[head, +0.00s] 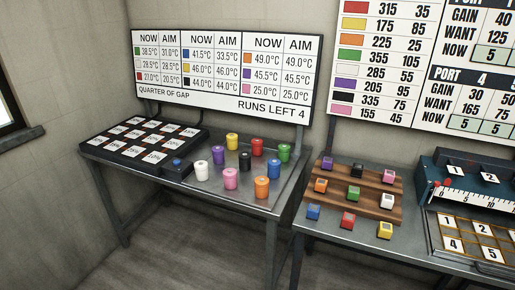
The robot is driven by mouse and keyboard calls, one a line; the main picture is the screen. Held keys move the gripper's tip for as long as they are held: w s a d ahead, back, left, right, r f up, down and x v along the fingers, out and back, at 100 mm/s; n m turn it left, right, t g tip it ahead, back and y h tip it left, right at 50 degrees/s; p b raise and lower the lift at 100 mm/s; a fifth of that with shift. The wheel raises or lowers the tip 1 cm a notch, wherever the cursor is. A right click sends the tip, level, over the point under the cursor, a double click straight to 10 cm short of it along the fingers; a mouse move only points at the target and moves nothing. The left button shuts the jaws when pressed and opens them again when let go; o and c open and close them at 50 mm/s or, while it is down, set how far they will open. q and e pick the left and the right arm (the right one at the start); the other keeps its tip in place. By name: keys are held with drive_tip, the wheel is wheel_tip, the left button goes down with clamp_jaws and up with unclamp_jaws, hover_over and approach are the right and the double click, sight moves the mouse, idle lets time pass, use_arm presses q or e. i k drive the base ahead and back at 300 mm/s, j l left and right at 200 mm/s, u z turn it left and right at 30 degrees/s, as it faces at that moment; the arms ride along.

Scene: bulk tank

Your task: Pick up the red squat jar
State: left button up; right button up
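One red jar (257,147) is in the back row between a yellow jar (232,141) and a green jar (284,152). Neither of my grippers is in view.
Purple (218,155), white (202,171) and pink (230,179) jars stand close by. A black tray with white labelled cells (143,138) is at left, a blue-topped box (177,168) beside it. The right table holds a wooden rack (383,207) of coloured blocks and a blue device (470,180).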

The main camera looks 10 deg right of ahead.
sight(256, 143)
drive_tip(key=i+j+u, duration=0.15)
drive_tip(key=i, duration=0.65)
drive_tip(key=i+j+u, duration=0.2)
drive_tip(key=i, duration=0.6)
drive_tip(key=z, duration=1.25)
drive_tip(key=j+u, duration=0.2)
drive_tip(key=j, duration=0.5)
